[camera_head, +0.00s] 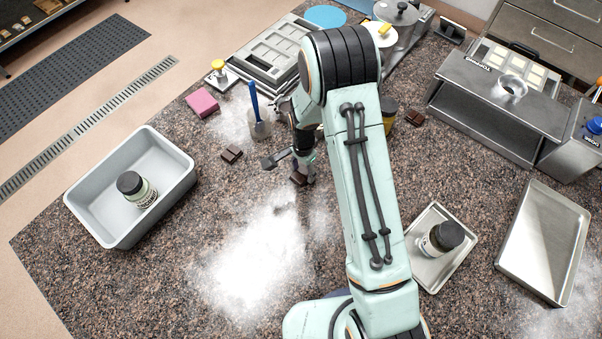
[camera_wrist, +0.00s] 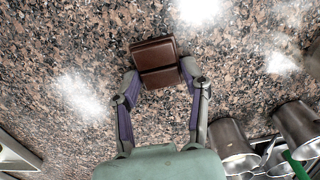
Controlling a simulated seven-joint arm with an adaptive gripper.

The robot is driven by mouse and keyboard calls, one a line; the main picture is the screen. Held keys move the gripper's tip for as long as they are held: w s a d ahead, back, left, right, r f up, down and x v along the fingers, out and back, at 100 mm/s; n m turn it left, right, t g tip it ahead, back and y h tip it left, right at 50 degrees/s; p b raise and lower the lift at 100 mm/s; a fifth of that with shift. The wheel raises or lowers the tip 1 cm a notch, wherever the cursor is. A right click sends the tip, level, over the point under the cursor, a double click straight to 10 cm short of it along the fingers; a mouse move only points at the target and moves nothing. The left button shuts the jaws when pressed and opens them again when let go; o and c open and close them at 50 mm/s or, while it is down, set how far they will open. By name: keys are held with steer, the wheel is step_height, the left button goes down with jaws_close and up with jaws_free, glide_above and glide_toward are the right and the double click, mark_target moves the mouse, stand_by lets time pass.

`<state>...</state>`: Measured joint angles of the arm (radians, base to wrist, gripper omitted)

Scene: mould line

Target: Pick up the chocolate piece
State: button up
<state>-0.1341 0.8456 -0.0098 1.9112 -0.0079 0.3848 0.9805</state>
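A dark brown chocolate piece (camera_wrist: 156,58) with a groove across it lies on the speckled counter in the wrist view. My gripper (camera_wrist: 160,78) is open, with its fingertips on either side of the piece's near end and the piece not clearly gripped. In the head view my gripper (camera_head: 290,167) is low over the counter, and the chocolate piece (camera_head: 299,178) shows at its fingers, partly hidden. Two more chocolate pieces lie on the counter, one to the left (camera_head: 231,154) and one right of my arm (camera_head: 414,117).
A blue-handled spatula (camera_head: 257,108) and a pink block (camera_head: 202,102) are behind the gripper. A grey bin (camera_head: 180,190) holding a jar (camera_head: 137,188) stands left. A tray (camera_head: 428,268) with a jar (camera_head: 441,238) is right of my arm. White powder patches (camera_head: 252,255) lie in front.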

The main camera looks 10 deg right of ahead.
steer(key=shift+c, duration=0.8)
